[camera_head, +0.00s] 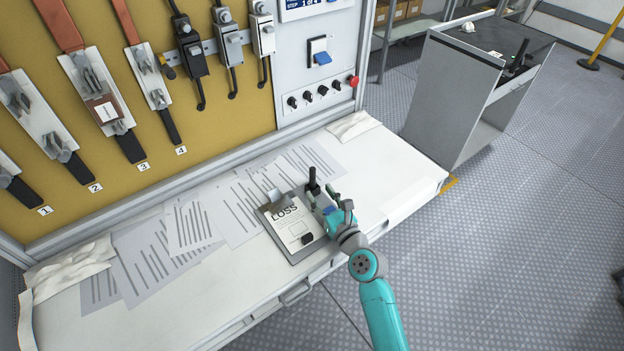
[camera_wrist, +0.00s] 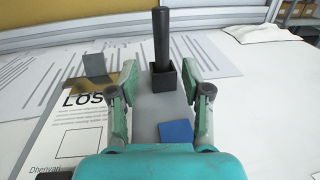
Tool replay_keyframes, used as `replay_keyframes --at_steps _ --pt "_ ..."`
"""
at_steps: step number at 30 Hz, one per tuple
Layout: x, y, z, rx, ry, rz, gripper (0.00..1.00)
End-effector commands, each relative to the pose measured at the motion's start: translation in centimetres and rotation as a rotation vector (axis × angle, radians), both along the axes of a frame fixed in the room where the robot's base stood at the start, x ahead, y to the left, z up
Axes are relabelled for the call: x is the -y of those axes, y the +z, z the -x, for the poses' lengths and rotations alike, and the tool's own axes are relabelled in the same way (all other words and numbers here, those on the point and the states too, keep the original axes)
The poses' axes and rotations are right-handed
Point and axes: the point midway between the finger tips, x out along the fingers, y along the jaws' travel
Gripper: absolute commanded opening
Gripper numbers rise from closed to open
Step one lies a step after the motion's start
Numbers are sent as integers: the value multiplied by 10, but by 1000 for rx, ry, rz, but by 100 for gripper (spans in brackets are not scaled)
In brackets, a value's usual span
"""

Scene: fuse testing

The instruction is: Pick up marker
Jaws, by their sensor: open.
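The marker (camera_wrist: 161,38) is a black stick standing upright in a small black square holder (camera_wrist: 165,79). In the head view the marker (camera_head: 312,177) stands near the top right corner of the clipboard. My gripper (camera_head: 323,193) is low over the bench beside the clipboard. In the wrist view my gripper (camera_wrist: 156,88) is open, with one finger on each side of the holder's line. The marker is ahead of the fingers, and nothing shows between them in their grip. Whether the fingers reach the holder's depth is hard to tell.
A clipboard (camera_head: 268,212) with a "LOSS" sheet lies left of my gripper, with a small black item (camera_head: 307,239) on it. A blue pad (camera_wrist: 176,131) lies below the holder. Printed papers cover the bench leftward. A grey cart (camera_head: 445,95) stands at the right.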

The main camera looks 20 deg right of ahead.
Motion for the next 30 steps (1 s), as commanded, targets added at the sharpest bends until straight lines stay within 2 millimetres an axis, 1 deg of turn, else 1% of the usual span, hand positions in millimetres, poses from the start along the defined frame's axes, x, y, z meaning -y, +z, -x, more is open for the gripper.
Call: replay_keyframes --at_steps 7,12,16,20,26,27,29,30 --pt "-2 1 -16 0 0 0 49" --pt "-4 5 -39 2 1 0 49" --pt "-7 4 -53 0 1 1 49" --pt "-7 3 -59 0 0 1 49" --pt "-7 3 -60 0 0 1 49" --pt "-7 3 -60 0 0 1 44" --pt "-7 3 -59 0 0 1 29" --pt "-7 3 -59 0 0 0 19"
